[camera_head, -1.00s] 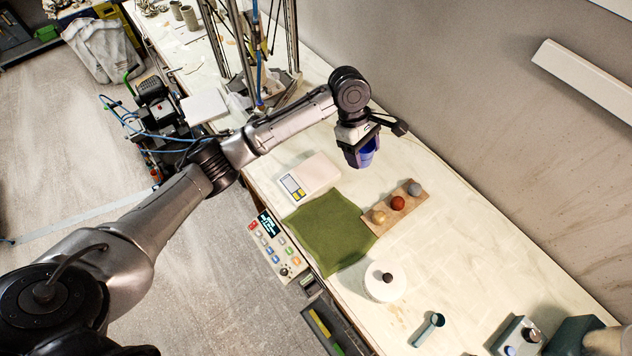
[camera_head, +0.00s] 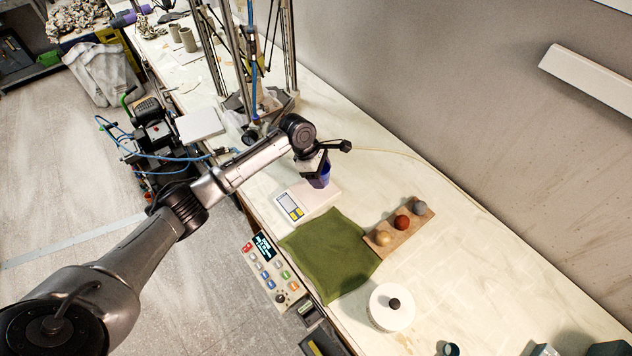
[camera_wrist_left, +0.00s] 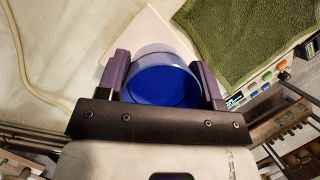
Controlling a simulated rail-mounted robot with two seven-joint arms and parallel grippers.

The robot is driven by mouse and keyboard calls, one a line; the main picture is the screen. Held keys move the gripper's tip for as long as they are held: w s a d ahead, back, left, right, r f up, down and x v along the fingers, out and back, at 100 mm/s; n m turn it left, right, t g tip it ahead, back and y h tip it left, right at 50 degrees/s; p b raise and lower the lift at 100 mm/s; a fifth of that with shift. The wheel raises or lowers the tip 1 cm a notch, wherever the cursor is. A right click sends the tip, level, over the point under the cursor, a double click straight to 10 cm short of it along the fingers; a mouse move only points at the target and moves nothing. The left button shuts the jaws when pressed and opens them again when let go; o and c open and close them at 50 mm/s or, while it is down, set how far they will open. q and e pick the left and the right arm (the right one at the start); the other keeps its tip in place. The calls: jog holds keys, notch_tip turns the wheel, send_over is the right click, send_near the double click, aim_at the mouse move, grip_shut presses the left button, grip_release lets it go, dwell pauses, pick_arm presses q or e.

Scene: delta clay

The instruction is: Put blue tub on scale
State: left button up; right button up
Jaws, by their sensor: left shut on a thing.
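My left gripper (camera_head: 314,172) is shut on the blue tub (camera_head: 322,181). The tub also shows in the left wrist view (camera_wrist_left: 160,82), between the two purple fingers, with its open top and blue inside toward the camera. The scale (camera_head: 307,201) is a white, flat device with a small display and yellow keys. The held tub is over the far part of the scale in the head view; whether it touches the plate I cannot tell. In the left wrist view the white scale edge shows behind the tub. My right gripper is not in view.
A green cloth (camera_head: 330,252) lies beside the scale. A wooden board (camera_head: 398,229) holds three small balls. A control box (camera_head: 271,270) sits at the table edge. A delta frame (camera_head: 246,60) stands behind the arm.

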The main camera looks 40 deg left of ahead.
pick_arm(q)
jog(key=shift+s+a+f, duration=0.15)
jog(key=shift+a+f, duration=0.3)
jog(key=shift+a, duration=0.3)
jog(key=shift+f, duration=2)
jog(key=shift+f, duration=0.25)
jog(key=o, duration=0.9)
jog(key=v, duration=1.2)
jog(key=shift+r, duration=0.3)
